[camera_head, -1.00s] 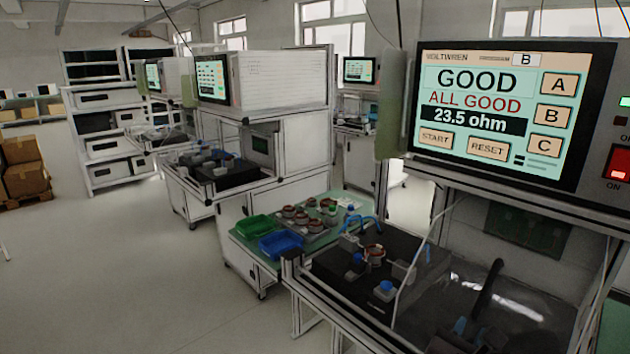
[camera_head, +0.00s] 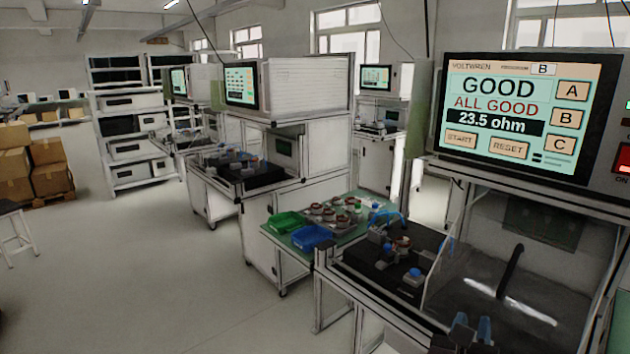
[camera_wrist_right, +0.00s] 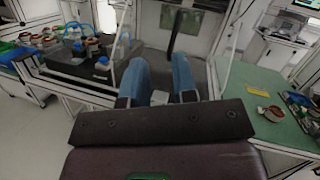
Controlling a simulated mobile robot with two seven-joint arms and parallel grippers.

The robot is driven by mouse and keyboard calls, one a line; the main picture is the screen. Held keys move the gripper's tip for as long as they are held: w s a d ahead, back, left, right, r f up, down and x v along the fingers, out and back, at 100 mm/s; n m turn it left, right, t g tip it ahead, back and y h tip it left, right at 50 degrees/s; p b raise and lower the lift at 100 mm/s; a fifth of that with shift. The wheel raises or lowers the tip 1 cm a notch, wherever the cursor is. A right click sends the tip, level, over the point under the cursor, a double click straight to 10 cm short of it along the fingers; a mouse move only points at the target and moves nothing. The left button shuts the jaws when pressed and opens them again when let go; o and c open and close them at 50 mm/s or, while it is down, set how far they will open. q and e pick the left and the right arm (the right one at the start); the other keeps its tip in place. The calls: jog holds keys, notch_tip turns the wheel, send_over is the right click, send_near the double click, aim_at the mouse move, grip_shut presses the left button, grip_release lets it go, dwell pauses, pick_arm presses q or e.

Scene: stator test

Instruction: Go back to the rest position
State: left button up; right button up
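My right gripper (camera_head: 471,328) shows at the bottom edge of the head view, in front of the test bench. In the right wrist view its two blue fingers (camera_wrist_right: 159,78) stand apart with nothing between them. The test bench screen (camera_head: 518,112) reads GOOD, ALL GOOD, 23.5 ohm. A copper-coloured stator (camera_head: 402,243) sits among the blue-topped clamps on the bench's black plate (camera_head: 372,268), apart from the gripper. My left gripper is not in view.
A side table holds a green bin (camera_head: 286,224), a blue bin (camera_head: 309,237) and a grey tray (camera_head: 322,226) of stators. In the wrist view, another stator (camera_wrist_right: 270,113) lies on a green tabletop (camera_wrist_right: 252,88) at right. Open floor (camera_head: 150,270) lies at left.

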jog(key=a+f+n+t+y, duration=0.1)
jog(key=a+f+n+y, duration=0.2)
jog(key=n, duration=0.7)
jog(key=a+f+n+t+y, duration=0.1)
jog(key=f+n+y, duration=0.2)
jog(key=n+y, duration=0.55)
jog(key=a+f+n+t+y, duration=0.1)
jog(key=a+f+n+y, duration=0.15)
jog(key=n, duration=1.05)
jog(key=s+d+f+n+g+h, duration=0.1)
jog(key=s+d+f+n+g, duration=0.3)
jog(key=s+f, duration=0.4)
jog(key=s+d+f+n+g+h, duration=0.1)
jog(key=s+d+f+n+g, duration=0.3)
jog(key=s+f, duration=0.4)
notch_tip(320, 180, down, 4)
jog(key=shift+d+f+n+h, duration=0.1)
jog(key=shift+d+n+h, duration=0.3)
jog(key=shift+d, duration=0.1)
